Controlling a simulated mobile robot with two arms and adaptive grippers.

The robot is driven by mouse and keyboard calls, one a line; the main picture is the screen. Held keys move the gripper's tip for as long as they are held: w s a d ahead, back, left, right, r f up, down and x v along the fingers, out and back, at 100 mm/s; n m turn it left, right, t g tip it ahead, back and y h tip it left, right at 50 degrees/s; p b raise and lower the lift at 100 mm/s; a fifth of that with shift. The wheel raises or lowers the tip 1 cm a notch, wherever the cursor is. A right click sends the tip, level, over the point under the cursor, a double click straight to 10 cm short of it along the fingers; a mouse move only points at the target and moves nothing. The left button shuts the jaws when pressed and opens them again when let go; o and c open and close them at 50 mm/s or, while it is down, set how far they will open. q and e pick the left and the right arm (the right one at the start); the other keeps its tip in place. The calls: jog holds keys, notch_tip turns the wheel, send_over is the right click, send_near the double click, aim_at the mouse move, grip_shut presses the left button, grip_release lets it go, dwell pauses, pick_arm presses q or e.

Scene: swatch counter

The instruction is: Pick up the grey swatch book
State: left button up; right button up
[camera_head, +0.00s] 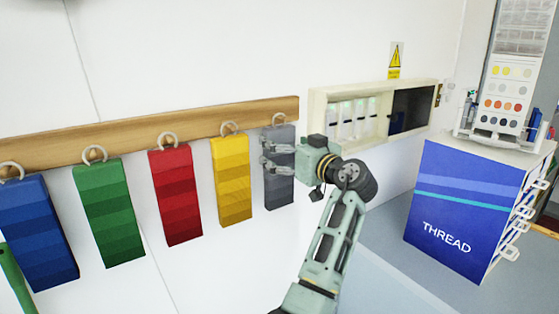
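The grey swatch book (279,192) hangs by a ring at the right end of a wooden rail on the wall. My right gripper (266,153) comes in from the right, level with the book's upper part. Its two fingers are spread one above the other and overlap the book in the picture. They hide some of its upper part, and I cannot tell whether they touch it. My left gripper is not in view.
Yellow (233,181), red (175,196), green (109,213) and blue (42,233) swatch books hang along the wooden rail (190,123). A cream wall box (319,107) is right of the grey book. A blue THREAD cabinet (463,210) stands on the counter.

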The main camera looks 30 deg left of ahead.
pick_arm(q)
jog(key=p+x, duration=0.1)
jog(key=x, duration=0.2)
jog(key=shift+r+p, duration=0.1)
jog(key=shift+p, duration=0.25)
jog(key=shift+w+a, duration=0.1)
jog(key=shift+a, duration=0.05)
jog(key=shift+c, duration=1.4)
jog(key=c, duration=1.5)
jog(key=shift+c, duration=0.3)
pick_arm(e)
notch_tip(320, 180, up, 3)
jog(key=shift+w+d+f, duration=0.1)
jog(key=shift+w+f, duration=0.05)
jog(key=shift+f, duration=0.05)
jog(key=shift+a, duration=0.2)
